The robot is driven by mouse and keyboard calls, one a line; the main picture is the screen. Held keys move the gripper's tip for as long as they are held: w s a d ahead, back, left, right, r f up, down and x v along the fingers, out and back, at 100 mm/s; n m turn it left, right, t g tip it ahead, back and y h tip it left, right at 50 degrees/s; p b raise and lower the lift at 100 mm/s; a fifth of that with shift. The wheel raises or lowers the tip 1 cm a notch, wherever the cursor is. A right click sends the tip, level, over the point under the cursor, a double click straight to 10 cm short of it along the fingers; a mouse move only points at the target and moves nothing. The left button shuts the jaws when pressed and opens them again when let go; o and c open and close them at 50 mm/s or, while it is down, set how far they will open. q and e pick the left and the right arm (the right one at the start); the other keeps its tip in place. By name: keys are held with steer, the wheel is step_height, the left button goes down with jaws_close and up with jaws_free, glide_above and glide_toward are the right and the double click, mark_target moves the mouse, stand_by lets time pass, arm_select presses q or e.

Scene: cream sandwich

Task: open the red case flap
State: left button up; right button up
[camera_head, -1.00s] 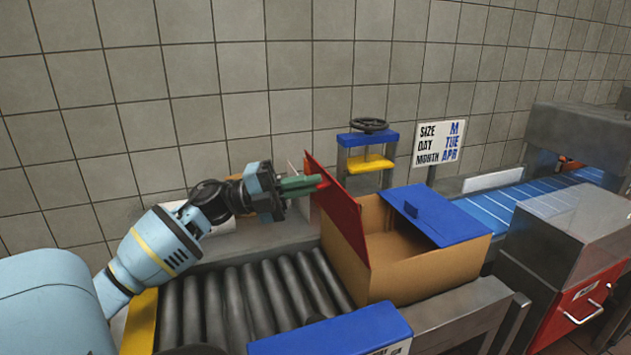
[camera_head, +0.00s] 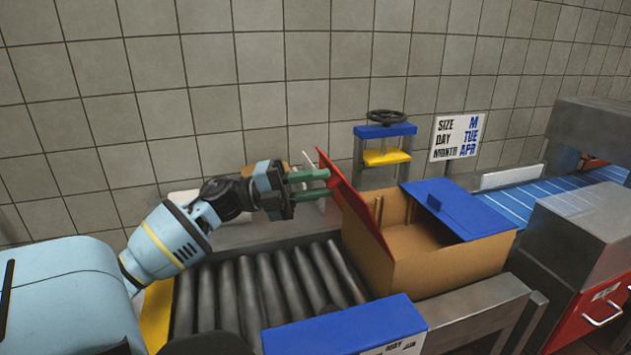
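The cardboard case (camera_head: 437,266) stands at the right end of the roller conveyor. Its red flap (camera_head: 352,205) is on the left side and stands up, tilted outward to the left. Its blue flap (camera_head: 460,210) is on the right and slopes over part of the opening. The case's inside shows between the flaps. My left gripper (camera_head: 320,184) is just left of the red flap, its two green fingers apart and pointing at it. The fingertips are close to the flap; I cannot tell whether they touch it. Nothing is seen between the fingers. My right gripper is not in view.
Metal rollers (camera_head: 260,290) lie bare left of the case. A blue block (camera_head: 345,325) stands in front. Behind are a stand with a handwheel (camera_head: 386,118) and a sign (camera_head: 457,137). A blue belt (camera_head: 520,200) runs right, beside a grey machine (camera_head: 580,230).

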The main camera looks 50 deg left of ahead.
arm_select(q)
steer(key=shift+r, duration=0.25)
steer(key=shift+s+a, duration=0.1)
steer(key=b+v, duration=0.1)
steer(key=v, duration=0.6)
steer(key=shift+s+a, duration=0.2)
steer(key=shift+f, duration=0.1)
